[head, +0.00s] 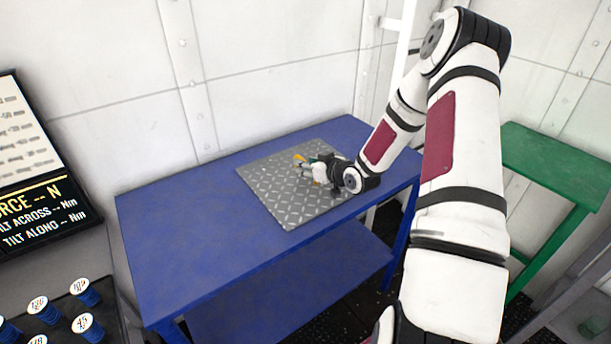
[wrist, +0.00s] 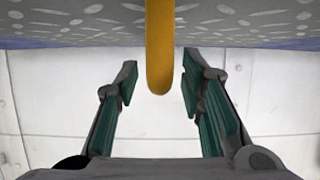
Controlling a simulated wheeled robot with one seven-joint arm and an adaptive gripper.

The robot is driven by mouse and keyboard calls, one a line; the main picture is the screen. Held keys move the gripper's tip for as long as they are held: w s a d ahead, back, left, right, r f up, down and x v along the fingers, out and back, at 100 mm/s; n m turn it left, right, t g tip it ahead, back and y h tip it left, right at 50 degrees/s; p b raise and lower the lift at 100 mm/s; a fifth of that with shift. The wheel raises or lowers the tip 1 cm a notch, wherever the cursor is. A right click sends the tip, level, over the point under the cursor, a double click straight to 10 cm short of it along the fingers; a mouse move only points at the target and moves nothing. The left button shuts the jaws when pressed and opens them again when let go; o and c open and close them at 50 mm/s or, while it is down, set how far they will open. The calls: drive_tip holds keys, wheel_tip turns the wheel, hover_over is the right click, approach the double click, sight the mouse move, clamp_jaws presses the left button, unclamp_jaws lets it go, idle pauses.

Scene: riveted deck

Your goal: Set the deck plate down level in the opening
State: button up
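The deck plate (head: 270,188) is a grey square of raised tread pattern, lying flat on the blue table (head: 165,215). A yellow-orange handle (head: 299,158) stands on it. My gripper (head: 308,166) is low over the plate at the handle. In the wrist view the yellow handle (wrist: 160,50) comes between the green-padded fingers of my gripper (wrist: 158,88), with a visible gap on each side. The fingers are open and hold nothing. The plate (wrist: 60,22) fills the top of that view. I see no opening for the plate in either view.
A dark panel (head: 35,215) at the left reads force and tilt, with dashes for values. Several blue, white-topped numbered pieces (head: 85,291) stand below it. A green table (head: 550,165) stands at the right. The blue table's left part is clear.

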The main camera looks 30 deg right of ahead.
drive_tip(key=shift+w+f, duration=0.25)
drive_tip(key=shift+w, duration=0.4)
clamp_jaws()
drive_tip(key=shift+r, duration=1.75)
drive_tip(key=shift+s+r, duration=0.15)
drive_tip(key=shift+s, duration=0.1)
drive_tip(key=s, duration=0.5)
drive_tip(key=s+r, duration=0.1)
drive_tip(key=s, duration=0.9)
drive_tip(key=shift+s+a+r, duration=0.2)
drive_tip(key=shift+s+a, duration=0.05)
drive_tip(key=shift+a, duration=0.15)
drive_tip(key=w+a, duration=0.2)
drive_tip(key=a, duration=0.1)
drive_tip(key=w+a, duration=0.3)
drive_tip(key=a, duration=0.1)
drive_tip(key=w+a, duration=0.3)
drive_tip(key=shift+w+a, duration=0.1)
drive_tip(key=shift+a, duration=0.3)
drive_tip(key=w+a, duration=0.3)
drive_tip(key=a, duration=0.9)
drive_tip(key=shift+a, duration=0.4)
